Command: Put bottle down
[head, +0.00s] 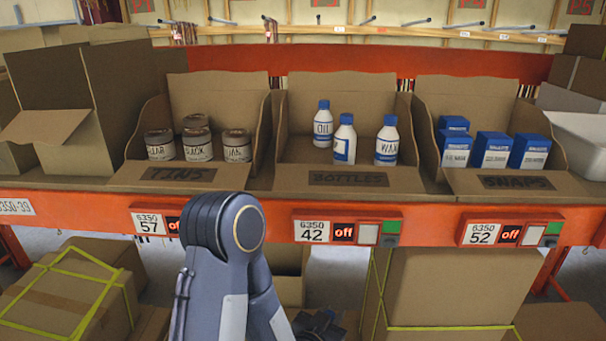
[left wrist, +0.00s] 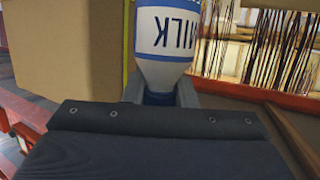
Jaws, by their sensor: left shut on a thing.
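My left gripper (left wrist: 160,97) is shut on a white bottle (left wrist: 168,62) with blue bands and the word MILK. The jaws close around its blue cap end. The lettering appears upside down in the left wrist view. In the head view my left arm rises at the bottom centre, and my gripper (head: 318,325) shows only as a dark shape low behind it; the held bottle is hard to make out there. The BOTTLES bin (head: 347,180) holds three upright white bottles with blue caps (head: 345,138). My right gripper is not in view.
The TINS bin (head: 173,175) with several tins is left of the bottles, and the SNAPS bin (head: 515,183) with several blue-white boxes is right. An orange shelf edge (head: 440,224) runs below them. Large cardboard boxes (head: 452,280) stand underneath. An open carton (head: 65,110) is at left.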

